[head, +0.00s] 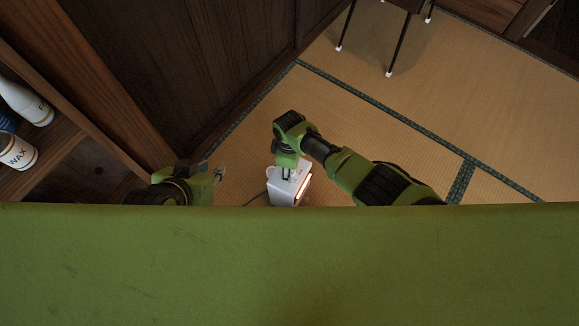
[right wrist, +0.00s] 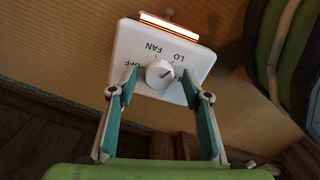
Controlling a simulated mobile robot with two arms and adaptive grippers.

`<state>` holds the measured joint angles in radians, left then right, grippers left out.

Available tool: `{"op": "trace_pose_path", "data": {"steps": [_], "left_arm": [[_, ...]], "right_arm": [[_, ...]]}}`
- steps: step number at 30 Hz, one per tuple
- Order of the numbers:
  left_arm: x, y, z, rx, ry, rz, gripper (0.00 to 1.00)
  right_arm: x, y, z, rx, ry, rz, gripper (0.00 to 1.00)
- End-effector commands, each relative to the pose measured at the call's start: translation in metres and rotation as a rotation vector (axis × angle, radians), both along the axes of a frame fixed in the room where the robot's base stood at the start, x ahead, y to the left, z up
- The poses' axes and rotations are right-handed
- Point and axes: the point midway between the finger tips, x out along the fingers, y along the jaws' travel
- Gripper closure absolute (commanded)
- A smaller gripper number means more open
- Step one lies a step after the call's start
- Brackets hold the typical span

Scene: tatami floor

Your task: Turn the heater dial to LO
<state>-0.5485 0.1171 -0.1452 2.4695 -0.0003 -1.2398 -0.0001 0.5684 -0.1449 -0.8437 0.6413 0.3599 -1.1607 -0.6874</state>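The heater is a small white box (head: 284,190) on the tatami, below my right gripper (head: 287,174) in the head view. In the right wrist view its white top face (right wrist: 128,45) carries the round white dial (right wrist: 158,74) and the upside-down labels OFF, FAN and LO. A small dark mark on the dial sits on its right side, towards the LO side. My right gripper (right wrist: 160,79) is open, its fingers on either side of the dial with gaps. My left gripper (head: 219,172) is to the left of the heater, away from it; its small fingers look apart and empty.
An orange glowing bar (right wrist: 168,28) runs along the heater's edge. Dark wooden panels (head: 200,60) stand at the left, with a shelf of bottles (head: 22,105). A table with thin legs (head: 400,45) stands at the back. The tatami (head: 430,110) on the right is clear.

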Motion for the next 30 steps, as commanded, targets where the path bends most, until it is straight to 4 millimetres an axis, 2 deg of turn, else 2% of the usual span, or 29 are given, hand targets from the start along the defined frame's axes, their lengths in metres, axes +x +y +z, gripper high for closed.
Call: {"op": "trace_pose_path", "data": {"steps": [8, 14, 19, 30], "left_arm": [[0.0, 0.001, -0.001, 0.001, 0.002, 0.001, 0.78], [0.0, 0.001, 0.0, 0.001, 0.001, 0.001, 0.78], [0.0, 0.0, 0.0, 0.0, 0.001, 0.0, 0.78], [0.0, 0.0, 0.0, 0.0, 0.0, 0.0, 0.78]], "right_arm": [[0.001, 0.0, 0.001, 0.0, -0.002, 0.001, 0.56], [0.001, 0.0, 0.012, 0.001, -0.002, 0.001, 0.56], [0.001, -0.001, 0.032, 0.0, -0.004, 0.001, 0.56], [0.001, 0.0, 0.092, 0.001, -0.003, 0.001, 0.56]]}}
